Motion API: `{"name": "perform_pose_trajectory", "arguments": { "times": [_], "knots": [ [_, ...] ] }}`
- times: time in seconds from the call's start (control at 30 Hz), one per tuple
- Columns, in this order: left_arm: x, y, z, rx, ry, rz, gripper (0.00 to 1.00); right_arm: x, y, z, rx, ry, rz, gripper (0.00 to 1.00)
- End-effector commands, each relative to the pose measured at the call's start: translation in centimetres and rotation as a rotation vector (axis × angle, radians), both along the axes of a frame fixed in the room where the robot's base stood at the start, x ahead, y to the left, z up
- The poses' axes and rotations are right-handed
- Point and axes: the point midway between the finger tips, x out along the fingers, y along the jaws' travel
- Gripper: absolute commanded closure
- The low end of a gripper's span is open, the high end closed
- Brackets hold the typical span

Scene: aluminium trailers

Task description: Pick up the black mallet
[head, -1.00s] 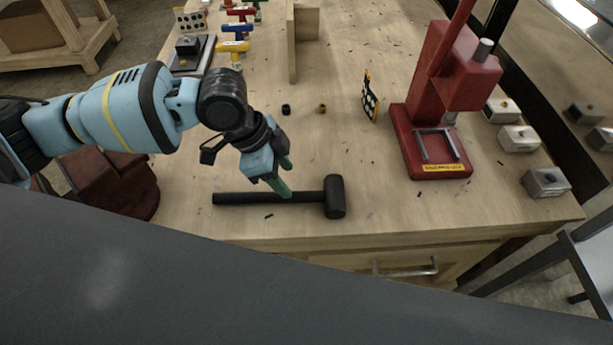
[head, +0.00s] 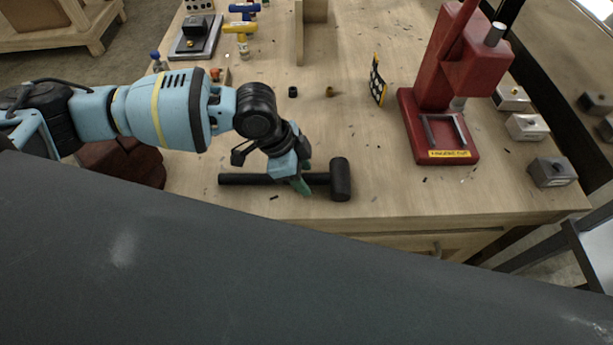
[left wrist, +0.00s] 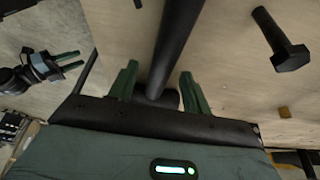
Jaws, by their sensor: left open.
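The black mallet (head: 340,180) lies on the wooden workbench near its front edge, handle to the left and head to the right. My left gripper (head: 303,185) is open at the handle, close to the head, with a green finger in front of it. In the left wrist view the mallet's handle (left wrist: 178,42) runs down between the two open green fingers of my left gripper (left wrist: 160,88). The mallet's head is mostly hidden there by the gripper body. My right gripper (left wrist: 69,60) shows at the left of that view, its green fingers apart and empty.
A red press (head: 440,90) stands right of the mallet. A dotted board (head: 377,82), black piece (head: 293,92) and brass piece (head: 330,91) are behind it. Coloured tools (head: 240,28) lie farther back. Grey blocks (head: 551,172) line the right edge.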

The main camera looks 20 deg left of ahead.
Motion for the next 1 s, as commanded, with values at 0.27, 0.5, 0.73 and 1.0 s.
{"name": "perform_pose_trajectory", "arguments": {
  "times": [0.27,0.5,0.73,1.0],
  "knots": [
    [0.08,-0.20,-0.60,-0.001,-0.001,0.001,0.51,-0.03,0.00,-0.06,0.000,0.001,0.000,0.64],
    [0.08,-0.20,-0.58,0.000,-0.001,0.001,0.76,-0.20,-0.04,-0.31,-0.001,0.007,0.000,0.64],
    [0.09,-0.19,-0.57,0.000,-0.001,0.001,1.00,-0.24,-0.06,-0.37,-0.002,0.009,0.000,0.64],
    [0.15,-0.22,-0.45,-0.001,-0.003,0.001,1.00,-0.22,-0.07,-0.34,-0.002,0.008,-0.001,0.64]
  ]
}}
